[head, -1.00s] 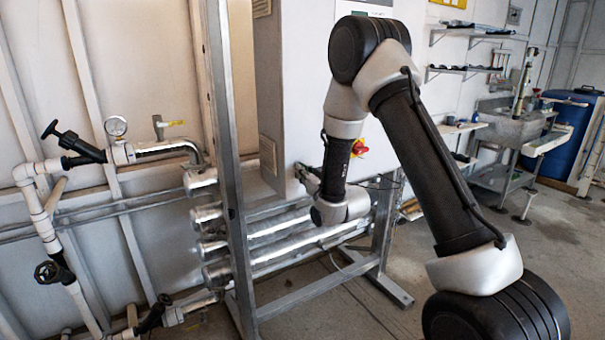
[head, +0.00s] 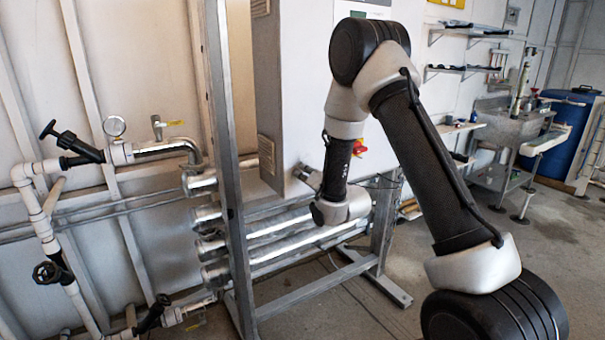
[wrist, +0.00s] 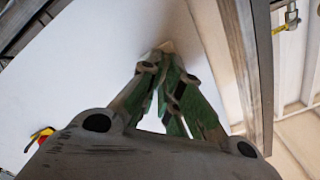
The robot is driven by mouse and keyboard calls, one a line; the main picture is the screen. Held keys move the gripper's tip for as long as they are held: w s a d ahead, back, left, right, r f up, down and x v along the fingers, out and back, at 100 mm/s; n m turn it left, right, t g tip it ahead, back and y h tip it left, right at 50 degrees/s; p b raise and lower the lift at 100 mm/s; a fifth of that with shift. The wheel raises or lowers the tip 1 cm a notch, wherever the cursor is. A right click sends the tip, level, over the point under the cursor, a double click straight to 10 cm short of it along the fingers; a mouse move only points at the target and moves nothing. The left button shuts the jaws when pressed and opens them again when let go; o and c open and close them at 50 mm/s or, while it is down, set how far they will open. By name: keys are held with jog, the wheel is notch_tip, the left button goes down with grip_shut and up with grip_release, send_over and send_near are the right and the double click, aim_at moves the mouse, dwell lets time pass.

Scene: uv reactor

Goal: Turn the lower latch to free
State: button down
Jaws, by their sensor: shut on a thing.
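The white cabinet (head: 305,95) hangs on the metal frame; its pale face also fills much of the wrist view (wrist: 90,80). My gripper (wrist: 163,62) has its green-sided fingers drawn together against the cabinet. The fingers are shut on a small pale piece, the lower latch (wrist: 167,46), of which only a bit shows past the fingertips. In the head view, my gripper (head: 307,176) is at the cabinet's lower part, partly behind my wrist. The latch is hidden there, and its angle cannot be told.
A red-and-yellow switch (head: 358,147) is on the cabinet just right of my wrist. A steel upright (head: 225,170) stands to the left. Shiny horizontal tubes (head: 285,243) run below my gripper.

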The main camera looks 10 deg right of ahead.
jog(key=m, duration=0.8)
jog(key=shift+w+d+f+m, duration=0.1)
jog(key=shift+d+f+m, duration=0.25)
jog(key=shift+m, duration=0.35)
jog(key=c, duration=1.6)
grip_release()
jog(key=v, duration=0.7)
jog(key=shift+s, duration=0.3)
